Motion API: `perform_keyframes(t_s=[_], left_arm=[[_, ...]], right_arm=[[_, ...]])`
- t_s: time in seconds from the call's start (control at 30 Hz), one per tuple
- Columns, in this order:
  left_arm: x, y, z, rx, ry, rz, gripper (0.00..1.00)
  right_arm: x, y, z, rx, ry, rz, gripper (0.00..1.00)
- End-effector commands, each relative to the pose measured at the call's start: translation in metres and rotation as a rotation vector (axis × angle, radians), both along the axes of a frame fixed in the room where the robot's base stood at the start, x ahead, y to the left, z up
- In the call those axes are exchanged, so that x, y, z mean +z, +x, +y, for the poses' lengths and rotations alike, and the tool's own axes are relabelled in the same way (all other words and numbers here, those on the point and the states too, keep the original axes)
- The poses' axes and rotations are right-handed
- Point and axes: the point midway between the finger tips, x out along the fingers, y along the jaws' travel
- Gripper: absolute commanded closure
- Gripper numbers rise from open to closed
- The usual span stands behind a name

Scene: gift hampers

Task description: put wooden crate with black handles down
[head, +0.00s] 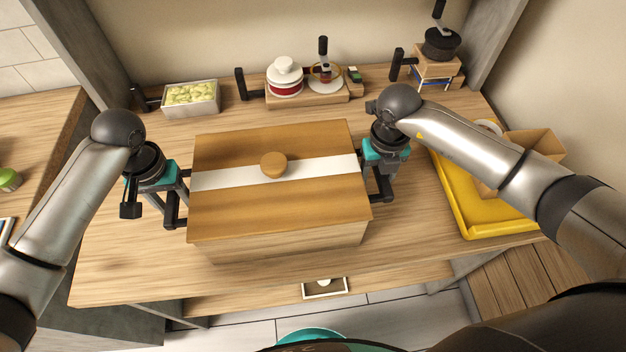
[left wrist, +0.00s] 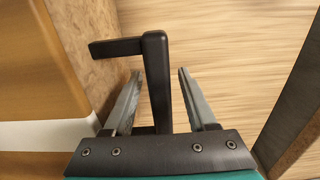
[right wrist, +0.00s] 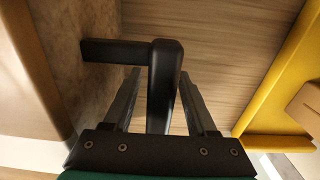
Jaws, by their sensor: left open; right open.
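The wooden crate (head: 280,247) stands on the wooden table, with a brown lid crossed by a white band and a round knob on top. Its left black handle (left wrist: 157,75) sits between the fingers of my left gripper (left wrist: 158,100), which are apart on either side of it. Its right black handle (right wrist: 165,75) sits between the spread fingers of my right gripper (right wrist: 160,100). Both grippers are open, at the crate's left side (head: 172,195) and right side (head: 383,170). The crate's underside is hidden.
Behind the crate are a tray of pale green items (head: 190,97), a wooden tray with a white-lidded pot (head: 285,78), and a stacked wooden stand (head: 437,68). A yellow tray (head: 455,205) lies to the right. The table's front strip (head: 150,275) is clear.

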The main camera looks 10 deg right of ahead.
Motion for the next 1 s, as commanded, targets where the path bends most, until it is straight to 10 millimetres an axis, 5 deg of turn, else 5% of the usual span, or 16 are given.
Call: perform_keyframes(t_s=[0.4, 0.67, 1.0], left_arm=[[0.083, 0.001, 0.001, 0.002, 0.002, -0.003, 0.43], [0.096, 0.001, 0.001, 0.002, 0.002, 0.000, 0.43], [0.096, 0.000, 0.001, 0.002, 0.002, 0.000, 0.43]], right_arm=[[0.000, 0.000, 0.000, 0.000, 0.001, 0.000, 0.43], [0.008, 0.001, 0.000, 0.001, 0.001, -0.003, 0.43], [0.076, 0.001, 0.000, 0.001, -0.001, -0.006, 0.43]])
